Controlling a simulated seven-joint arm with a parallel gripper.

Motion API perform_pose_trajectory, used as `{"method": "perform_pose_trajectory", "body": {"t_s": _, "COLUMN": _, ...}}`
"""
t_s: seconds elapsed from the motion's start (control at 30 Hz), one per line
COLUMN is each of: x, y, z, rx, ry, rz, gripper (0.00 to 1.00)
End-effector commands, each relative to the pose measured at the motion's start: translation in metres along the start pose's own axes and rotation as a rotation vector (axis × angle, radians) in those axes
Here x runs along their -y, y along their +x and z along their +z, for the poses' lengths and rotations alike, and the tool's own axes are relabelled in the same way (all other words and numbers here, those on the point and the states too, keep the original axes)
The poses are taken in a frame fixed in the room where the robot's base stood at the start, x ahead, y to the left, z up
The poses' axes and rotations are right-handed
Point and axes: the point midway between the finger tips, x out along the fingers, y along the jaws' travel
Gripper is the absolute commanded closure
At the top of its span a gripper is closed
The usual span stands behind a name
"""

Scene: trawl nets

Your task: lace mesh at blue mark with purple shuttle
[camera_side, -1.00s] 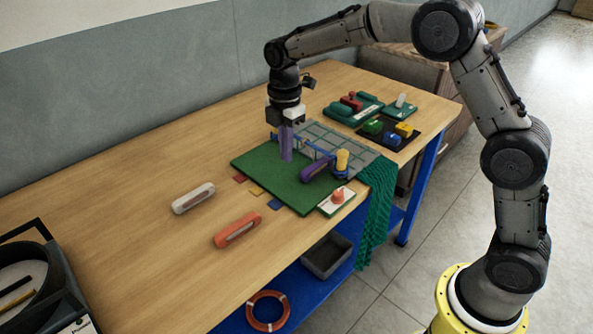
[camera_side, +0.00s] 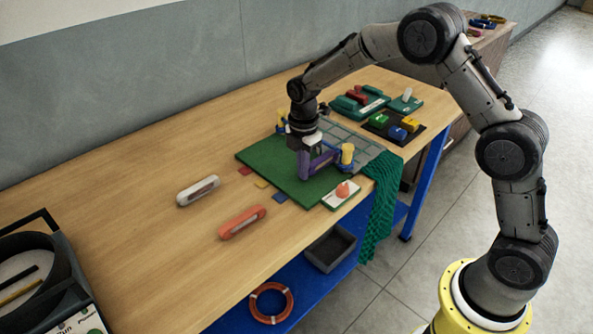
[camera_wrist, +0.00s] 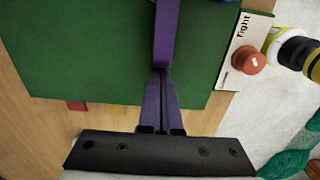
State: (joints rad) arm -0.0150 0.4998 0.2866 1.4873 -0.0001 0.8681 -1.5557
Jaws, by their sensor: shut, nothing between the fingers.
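A purple shuttle (camera_side: 323,161) lies on the green board (camera_side: 265,157), beside a yellow post (camera_side: 347,153). Its purple bar also shows at the top of the wrist view (camera_wrist: 166,35). My gripper (camera_side: 304,174) is low over the board, at the left end of the shuttle. Its purple fingers (camera_wrist: 161,74) are shut together with nothing between them, their tips close to or touching the shuttle; I cannot tell which. A blue tab (camera_side: 280,197) lies at the board's front edge. The grey mesh panel (camera_side: 350,133) behind is partly hidden by my gripper.
Red (camera_side: 244,170) and yellow (camera_side: 261,184) tabs line the board's edge. A white card with an orange button (camera_side: 343,190) sits at its right corner. White (camera_side: 198,190) and orange (camera_side: 242,222) shuttles lie on clear table. Green netting (camera_side: 381,205) hangs over the edge.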

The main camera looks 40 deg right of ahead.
Motion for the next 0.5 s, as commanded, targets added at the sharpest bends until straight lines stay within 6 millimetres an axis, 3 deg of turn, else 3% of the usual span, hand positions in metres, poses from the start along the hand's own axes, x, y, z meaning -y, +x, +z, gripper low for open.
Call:
{"method": "perform_pose_trajectory", "body": {"t_s": 0.37, "x": 0.000, "y": 0.000, "z": 0.003, "rx": 0.000, "ry": 0.001, "rz": 0.000, "gripper": 1.00}}
{"method": "perform_pose_trajectory", "body": {"t_s": 0.5, "x": -0.001, "y": -0.001, "z": 0.024, "rx": 0.000, "ry": 0.006, "rz": 0.001, "gripper": 1.00}}
